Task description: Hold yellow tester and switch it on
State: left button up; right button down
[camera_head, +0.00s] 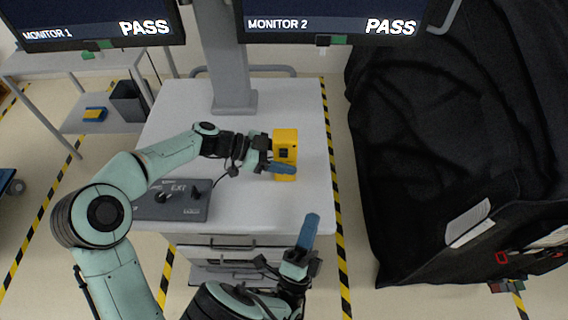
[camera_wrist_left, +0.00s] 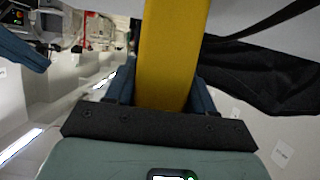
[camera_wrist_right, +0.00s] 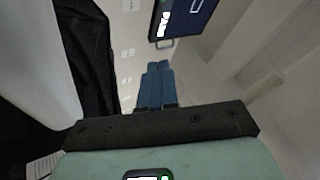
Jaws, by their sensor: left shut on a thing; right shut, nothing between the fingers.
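The yellow tester (camera_head: 287,138) is upright at the white cart's top, right of centre, with a dark panel on its front. My left gripper (camera_head: 276,167) is shut on it from the left. In the left wrist view the yellow body (camera_wrist_left: 170,60) runs between the two blue fingers. I cannot tell whether the tester touches the cart top. My right gripper (camera_head: 308,232) is shut and empty, in front of the cart's near edge, below and right of the tester. In the right wrist view its blue fingers (camera_wrist_right: 156,85) are together.
A grey control box (camera_head: 172,203) with knobs and a cable sits at the cart top's (camera_head: 240,205) front left. A grey monitor post (camera_head: 232,60) rises at the back, below two screens reading PASS. A black-covered cart (camera_head: 440,150) stands at the right. The cart top's right side is clear.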

aim_at(285, 151)
jog(key=a+y, duration=0.2)
jog(key=a+f+y, duration=0.1)
jog(key=y, duration=0.2)
jog(key=a+n+t+y, duration=0.1)
jog(key=a+y, duration=0.1)
jog(key=y, duration=0.1)
jog(key=shift+a+f, duration=0.15)
jog(key=shift+a, duration=0.2)
jog(key=x, duration=1.4)
